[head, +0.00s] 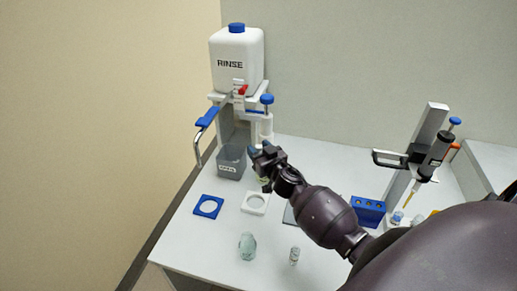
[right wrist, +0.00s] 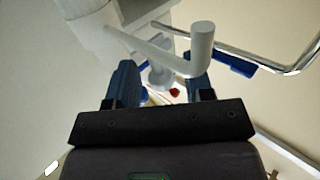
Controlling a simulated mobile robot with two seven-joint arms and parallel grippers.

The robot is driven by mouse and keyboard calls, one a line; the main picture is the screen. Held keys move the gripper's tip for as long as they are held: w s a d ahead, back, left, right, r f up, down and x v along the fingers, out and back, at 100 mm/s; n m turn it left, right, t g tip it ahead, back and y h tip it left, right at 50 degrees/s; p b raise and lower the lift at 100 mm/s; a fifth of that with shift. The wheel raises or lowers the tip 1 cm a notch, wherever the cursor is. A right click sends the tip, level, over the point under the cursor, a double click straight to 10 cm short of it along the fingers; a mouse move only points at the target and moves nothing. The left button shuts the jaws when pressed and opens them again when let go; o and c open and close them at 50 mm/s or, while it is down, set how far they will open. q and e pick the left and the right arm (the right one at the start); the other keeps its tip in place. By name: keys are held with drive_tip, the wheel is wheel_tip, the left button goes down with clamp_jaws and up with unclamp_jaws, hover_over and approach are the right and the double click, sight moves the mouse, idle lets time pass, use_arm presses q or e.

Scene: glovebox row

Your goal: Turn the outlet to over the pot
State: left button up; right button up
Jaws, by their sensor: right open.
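The outlet is a bent chrome tube (head: 197,150) with a blue grip (head: 207,117) on the rinse stand. It points out to the left, its down-turned end left of the grey bin. In the right wrist view the chrome tube (right wrist: 262,52) runs along the upper right. My right gripper (head: 259,158) is open and empty, in front of the stand and right of the outlet, apart from it. Its blue fingertips (right wrist: 161,80) frame a pale bar. A clear greenish glass vessel (head: 247,247), possibly the pot, stands at the table's front. My left gripper is not in view.
A white RINSE bottle (head: 237,60) with a red lever sits on the stand. A grey labelled bin (head: 231,163), a blue ring plate (head: 208,207) and a white ring plate (head: 255,203) are nearby. A small vial (head: 294,256) and pipette stand (head: 430,130) are right.

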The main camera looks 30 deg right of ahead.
drive_tip(key=shift+w, duration=0.2)
clamp_jaws()
idle(0.5)
